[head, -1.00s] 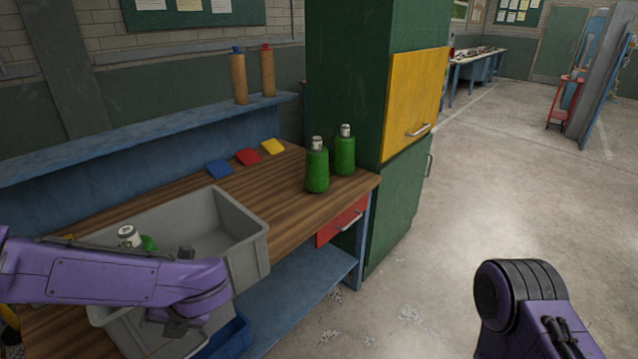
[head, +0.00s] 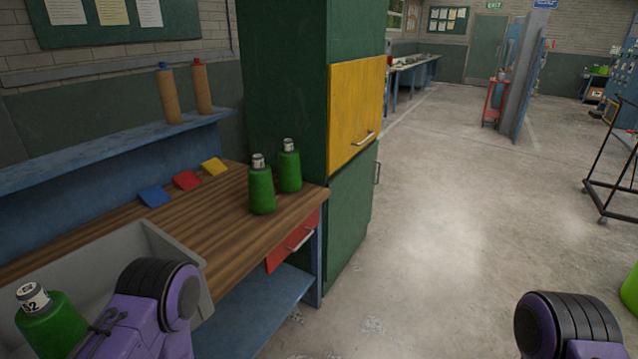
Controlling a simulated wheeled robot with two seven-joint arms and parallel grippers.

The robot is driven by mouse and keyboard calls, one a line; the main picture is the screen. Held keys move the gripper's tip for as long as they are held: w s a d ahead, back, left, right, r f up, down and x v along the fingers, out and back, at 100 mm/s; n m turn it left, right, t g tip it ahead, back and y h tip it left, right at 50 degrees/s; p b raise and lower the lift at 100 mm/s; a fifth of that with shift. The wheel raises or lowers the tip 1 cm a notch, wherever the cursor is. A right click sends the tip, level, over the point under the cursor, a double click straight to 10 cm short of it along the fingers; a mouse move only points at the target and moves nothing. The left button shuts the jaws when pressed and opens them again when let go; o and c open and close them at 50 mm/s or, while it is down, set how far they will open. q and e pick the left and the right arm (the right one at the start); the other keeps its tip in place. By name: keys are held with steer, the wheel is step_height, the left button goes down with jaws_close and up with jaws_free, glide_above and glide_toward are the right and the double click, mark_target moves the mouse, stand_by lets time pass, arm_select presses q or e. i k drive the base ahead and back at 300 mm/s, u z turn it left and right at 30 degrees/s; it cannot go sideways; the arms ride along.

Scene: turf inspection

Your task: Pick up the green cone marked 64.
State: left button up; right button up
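Two green cones with pale tops, a nearer one (head: 262,190) and a farther one (head: 289,170), stand upright on the wooden bench near its right end. Their markings are too small to read. My left and right grippers are both out of view; only purple arm links with black ribbed joints show.
Blue, red and yellow pads (head: 185,180) lie at the bench's back. Two tan cones (head: 172,95) stand on the blue shelf (head: 110,150). A green cabinet (head: 285,80) with a yellow door (head: 354,112) stands beyond the bench. The floor (head: 440,230) to the right is open.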

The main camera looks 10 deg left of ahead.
mark_target(262, 197)
steer(key=z, duration=0.75)
steer(key=i, duration=1.45)
steer(key=u, duration=0.5)
